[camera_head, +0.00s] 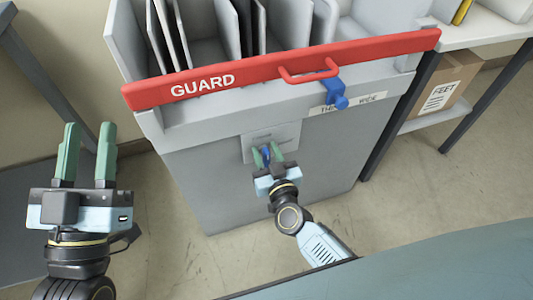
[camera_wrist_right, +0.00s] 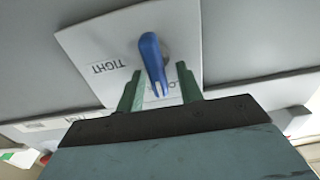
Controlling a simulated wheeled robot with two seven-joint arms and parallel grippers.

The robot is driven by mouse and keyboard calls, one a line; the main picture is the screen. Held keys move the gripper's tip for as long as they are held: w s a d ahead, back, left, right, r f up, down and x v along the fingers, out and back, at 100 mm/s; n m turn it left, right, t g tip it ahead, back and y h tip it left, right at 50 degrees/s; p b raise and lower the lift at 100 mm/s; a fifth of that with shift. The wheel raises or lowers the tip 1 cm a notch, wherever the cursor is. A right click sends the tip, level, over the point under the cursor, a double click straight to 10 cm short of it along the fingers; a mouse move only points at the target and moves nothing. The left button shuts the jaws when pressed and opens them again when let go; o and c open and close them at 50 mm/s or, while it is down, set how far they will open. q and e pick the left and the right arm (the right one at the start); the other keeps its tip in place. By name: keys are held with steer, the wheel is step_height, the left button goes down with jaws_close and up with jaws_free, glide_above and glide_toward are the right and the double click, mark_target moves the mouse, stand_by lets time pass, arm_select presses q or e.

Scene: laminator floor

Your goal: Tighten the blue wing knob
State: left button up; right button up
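The blue wing knob (camera_wrist_right: 152,62) sits on a pale plate (camera_wrist_right: 95,45) on the front of the grey machine. The plate reads "TIGHT" on the left; a second label is partly hidden. The knob's wing points down in the right wrist view, its lower end between my right fingertips. In the head view the knob (camera_head: 266,154) is mostly hidden by my right gripper (camera_head: 265,149). The right gripper (camera_wrist_right: 159,78) is open, one finger on each side of the knob, with visible gaps. My left gripper (camera_head: 87,150) is open and empty, well left of the machine.
A red bar marked "GUARD" (camera_head: 250,75) with a red handle crosses the machine's front above the plate. A blue clamp-like part (camera_head: 336,92) hangs on it over a label. A table with a cardboard box (camera_head: 440,88) stands right. Floor (camera_head: 165,220) lies free left of the machine.

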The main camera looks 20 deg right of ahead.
steer(key=c, duration=0.7)
jaws_close()
steer(key=shift+f, duration=0.1)
